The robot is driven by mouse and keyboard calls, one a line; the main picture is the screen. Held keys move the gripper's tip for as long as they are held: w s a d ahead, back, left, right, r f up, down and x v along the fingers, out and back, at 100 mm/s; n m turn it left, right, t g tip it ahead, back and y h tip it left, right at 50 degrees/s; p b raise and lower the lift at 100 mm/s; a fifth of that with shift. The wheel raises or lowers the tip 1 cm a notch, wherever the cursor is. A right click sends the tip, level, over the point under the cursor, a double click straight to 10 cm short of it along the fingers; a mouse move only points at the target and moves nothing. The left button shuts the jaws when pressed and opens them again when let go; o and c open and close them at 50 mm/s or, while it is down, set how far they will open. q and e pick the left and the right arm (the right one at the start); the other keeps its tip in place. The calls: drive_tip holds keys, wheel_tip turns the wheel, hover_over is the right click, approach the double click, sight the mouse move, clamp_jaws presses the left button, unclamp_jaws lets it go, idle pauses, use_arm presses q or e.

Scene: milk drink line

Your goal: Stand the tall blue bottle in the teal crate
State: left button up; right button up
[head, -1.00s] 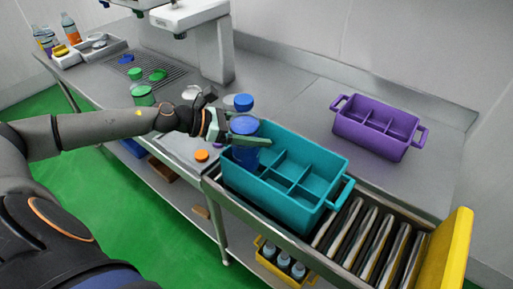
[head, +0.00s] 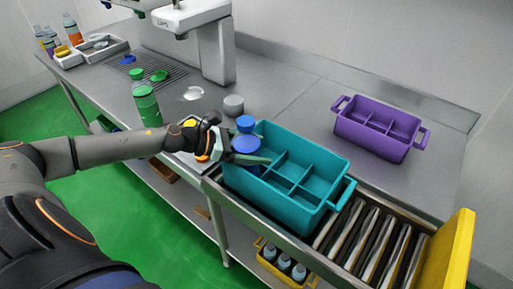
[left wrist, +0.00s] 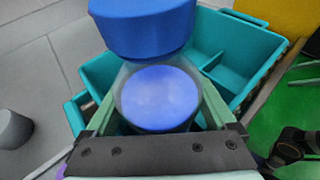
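The tall blue bottle has a blue cap (head: 245,122) and a clear upper part with blue liquid below. My left gripper (head: 247,158) is shut on it, with one pale green finger on either side. The bottle is upright over the teal crate's (head: 330,188) left end, its lower part hidden by the crate wall. Whether its base touches the crate floor cannot be told. In the left wrist view the bottle (left wrist: 140,28) stands between the fingers (left wrist: 160,110), with the crate (left wrist: 262,42) behind it.
The crate's other visible compartments look empty. A purple crate (head: 378,128) stands to the right on the counter. A grey cylinder (head: 233,105) stands just behind the bottle. A green bottle (head: 146,102) stands to the left. Rollers and a yellow panel (head: 447,255) lie right of the teal crate.

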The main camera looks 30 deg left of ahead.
use_arm(q)
drive_tip(key=shift+o, duration=0.6)
drive_tip(key=shift+r, duration=0.1)
